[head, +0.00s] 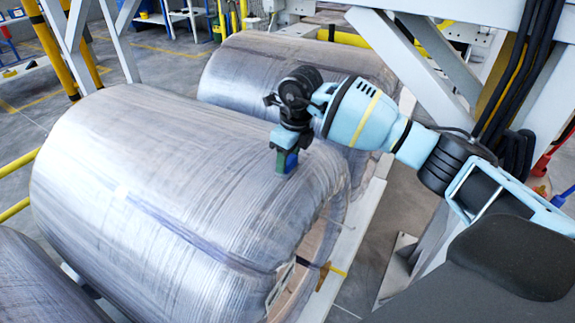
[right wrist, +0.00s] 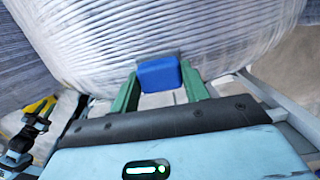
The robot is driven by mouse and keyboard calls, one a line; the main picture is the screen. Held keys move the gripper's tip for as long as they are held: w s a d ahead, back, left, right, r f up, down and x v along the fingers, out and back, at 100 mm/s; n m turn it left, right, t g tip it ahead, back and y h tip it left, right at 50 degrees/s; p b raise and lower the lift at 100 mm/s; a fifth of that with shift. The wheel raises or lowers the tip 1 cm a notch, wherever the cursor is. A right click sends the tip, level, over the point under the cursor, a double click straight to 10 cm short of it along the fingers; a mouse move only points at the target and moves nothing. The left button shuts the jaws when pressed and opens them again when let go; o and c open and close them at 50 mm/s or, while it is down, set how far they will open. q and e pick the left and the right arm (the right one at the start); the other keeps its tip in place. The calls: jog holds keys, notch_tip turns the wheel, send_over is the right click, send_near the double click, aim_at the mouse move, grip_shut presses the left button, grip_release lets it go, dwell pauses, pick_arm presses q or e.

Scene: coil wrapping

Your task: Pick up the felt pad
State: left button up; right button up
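A blue block, which I take to be the felt pad (right wrist: 158,75), sits between the two green fingers of my right gripper (right wrist: 160,92) in the right wrist view. Both fingers appear to touch its sides, so the gripper looks shut on it. In the head view my right gripper (head: 286,160) points down at the near end of a large wrapped coil (head: 150,150), with the blue pad (head: 280,159) partly hidden by a green finger. I cannot tell whether the pad touches the wrap. My left gripper is not in the head view.
A second wrapped coil (head: 250,65) lies behind, and part of another (head: 35,285) shows at the lower left. A white frame beam (head: 350,240) runs along the coil's right end. Yellow rails (head: 20,160) stand at the left. White steel posts (head: 380,45) rise behind my arm.

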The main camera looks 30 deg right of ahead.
jog(key=c, duration=0.4)
jog(key=shift+o, duration=0.2)
jog(key=shift+r, duration=0.1)
jog(key=shift+r, duration=0.5)
notch_tip(320, 180, up, 2)
jog(key=shift+r, duration=0.15)
jog(key=s+a, duration=0.3)
jog(key=s, duration=0.4)
jog(key=s+a+r, duration=0.1)
jog(key=s+a, duration=0.2)
jog(key=s, duration=0.4)
jog(key=shift+s+r, duration=0.25)
jog(key=shift+s, duration=0.15)
